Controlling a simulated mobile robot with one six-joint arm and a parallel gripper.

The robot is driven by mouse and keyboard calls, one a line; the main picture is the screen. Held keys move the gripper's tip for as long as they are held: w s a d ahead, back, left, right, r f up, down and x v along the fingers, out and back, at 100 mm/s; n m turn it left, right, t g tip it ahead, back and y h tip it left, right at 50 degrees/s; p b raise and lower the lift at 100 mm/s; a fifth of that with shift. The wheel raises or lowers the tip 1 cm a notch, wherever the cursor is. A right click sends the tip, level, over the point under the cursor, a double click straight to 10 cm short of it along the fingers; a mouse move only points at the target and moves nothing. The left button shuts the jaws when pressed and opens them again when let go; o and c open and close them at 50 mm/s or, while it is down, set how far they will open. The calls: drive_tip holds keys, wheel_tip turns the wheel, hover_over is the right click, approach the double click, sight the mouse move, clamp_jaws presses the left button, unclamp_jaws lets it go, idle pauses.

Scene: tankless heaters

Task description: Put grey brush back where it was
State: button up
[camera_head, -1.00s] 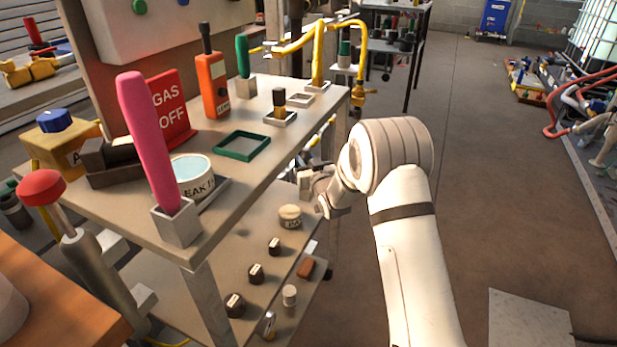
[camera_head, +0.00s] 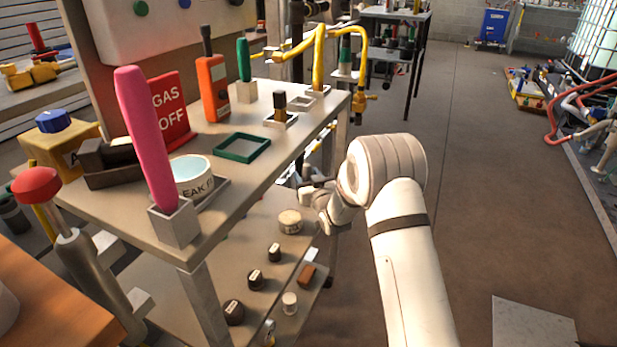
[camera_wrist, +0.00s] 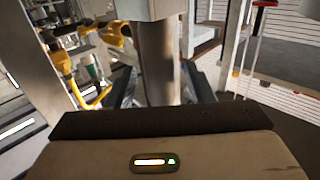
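My gripper (camera_head: 312,188) is beside the right side of the grey bench, below its top, small and partly hidden by my wrist in the head view. In the wrist view, a grey upright cylinder (camera_wrist: 158,60) with a wider pale part at its top stands between my dark fingers (camera_wrist: 162,90). I cannot tell whether it is the grey brush in my grip or a post behind. No other clearly grey brush shows. A green-rimmed tray (camera_head: 242,148) is empty.
A pink handle (camera_head: 147,140) and a green handle (camera_head: 243,60) stand in square holders. An orange device (camera_head: 212,88), a red gas sign (camera_head: 169,108) and a black-and-gold piece (camera_head: 280,103) are also on top. Yellow pipes (camera_head: 320,50) rise behind. The lower shelf (camera_head: 262,232) holds several small items.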

drive_tip(key=shift+r, duration=0.2)
drive_tip(key=shift+s+d+p, duration=0.15)
drive_tip(key=shift+s+p, duration=0.1)
drive_tip(key=shift+p, duration=0.1)
drive_tip(key=s+d+r+m+g+h+p, duration=0.1)
drive_tip(key=s+d+r+g+h, duration=0.2)
drive_tip(key=s+d, duration=0.6)
drive_tip(key=s+d+r+m+g+h+p, duration=0.1)
drive_tip(key=s+d+r+m+g+h, duration=0.2)
drive_tip(key=s+d, duration=0.65)
drive_tip(key=s+d+r+m+g+h, duration=0.1)
drive_tip(key=s+g, duration=0.8)
drive_tip(key=s, duration=1.8)
wheel_tip(320, 180, up, 3)
drive_tip(key=shift+s+d+f+h, duration=0.15)
drive_tip(key=shift+d+h, duration=0.15)
drive_tip(key=shift+d, duration=0.85)
